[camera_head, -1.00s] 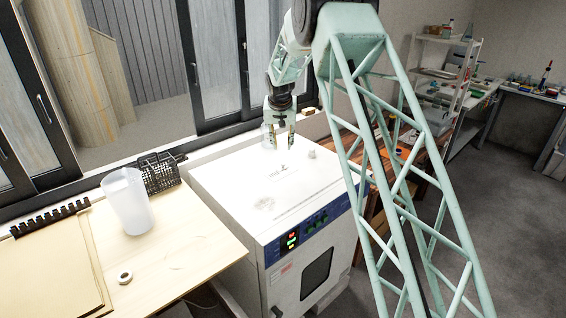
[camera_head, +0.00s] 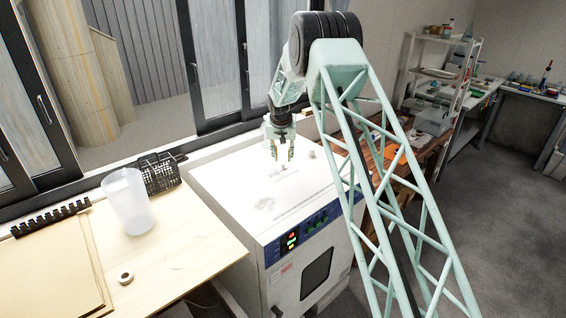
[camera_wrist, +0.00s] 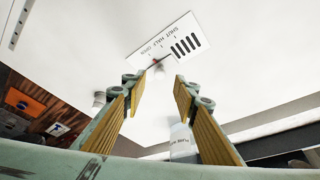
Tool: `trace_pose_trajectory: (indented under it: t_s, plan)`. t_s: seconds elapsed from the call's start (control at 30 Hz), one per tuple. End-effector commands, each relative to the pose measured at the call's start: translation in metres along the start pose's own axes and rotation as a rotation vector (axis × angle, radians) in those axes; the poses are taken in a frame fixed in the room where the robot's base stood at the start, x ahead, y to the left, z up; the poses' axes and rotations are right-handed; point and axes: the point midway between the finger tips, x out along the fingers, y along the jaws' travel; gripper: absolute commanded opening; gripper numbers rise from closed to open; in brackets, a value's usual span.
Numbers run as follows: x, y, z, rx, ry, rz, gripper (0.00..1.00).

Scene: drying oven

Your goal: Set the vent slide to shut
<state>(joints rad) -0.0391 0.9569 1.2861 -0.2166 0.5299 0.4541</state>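The vent plate (camera_wrist: 170,45) is a white label plate on the oven's top, printed SHUT, HALF and OPEN, with several dark slots beside the words. In the head view the plate (camera_head: 284,172) is small, and the knob's setting cannot be read there. My gripper (camera_head: 283,152) is above the oven (camera_head: 235,185), pointing down. In the wrist view the fingers of my gripper (camera_wrist: 158,88) are apart, with nothing held between their tips. The knob appears ahead between them.
A round white fitting (camera_head: 311,154) stands on the oven top to the right. A wooden table (camera_head: 190,245) with a translucent beaker (camera_head: 129,201) and a black rack (camera_head: 158,173) is on the left. The window wall runs behind the oven.

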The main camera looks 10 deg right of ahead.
Motion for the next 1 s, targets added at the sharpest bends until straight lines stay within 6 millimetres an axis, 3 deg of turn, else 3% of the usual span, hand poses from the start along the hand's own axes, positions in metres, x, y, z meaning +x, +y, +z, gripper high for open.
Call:
trace_pose_trajectory:
  t_s: [0.4, 0.93, 1.0]
  plan:
    - [0.037, 0.001, 0.001, 0.0, -0.002, 0.001, 0.27]
    - [0.045, 0.0, 0.0, 0.0, -0.001, 0.0, 0.27]
    - [0.045, 0.0, 0.001, 0.0, -0.001, 0.0, 0.22]
